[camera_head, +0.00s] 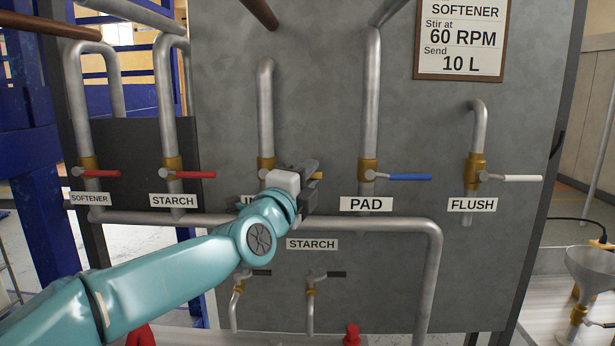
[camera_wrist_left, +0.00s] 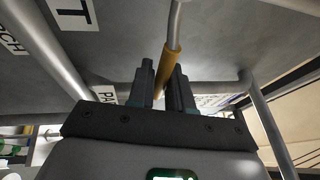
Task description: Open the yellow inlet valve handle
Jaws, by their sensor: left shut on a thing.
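The yellow inlet valve handle (camera_head: 317,176) sticks out to the right in the head view, mostly hidden behind my left gripper (camera_head: 306,178). Its brass valve body (camera_head: 266,163) sits on a vertical pipe, above a label that my arm mostly covers. In the left wrist view the yellow handle (camera_wrist_left: 172,56) runs between the two dark fingers of my left gripper (camera_wrist_left: 164,76), which is shut on it. The handle's grey stem shows beyond the yellow part. My right gripper is not in view.
Red-handled softener (camera_head: 101,173) and starch (camera_head: 194,175) valves stand left. The blue pad handle (camera_head: 410,177) and white flush handle (camera_head: 522,178) stand right. A horizontal pipe (camera_head: 380,223) runs below. A funnel (camera_head: 592,264) is at far right.

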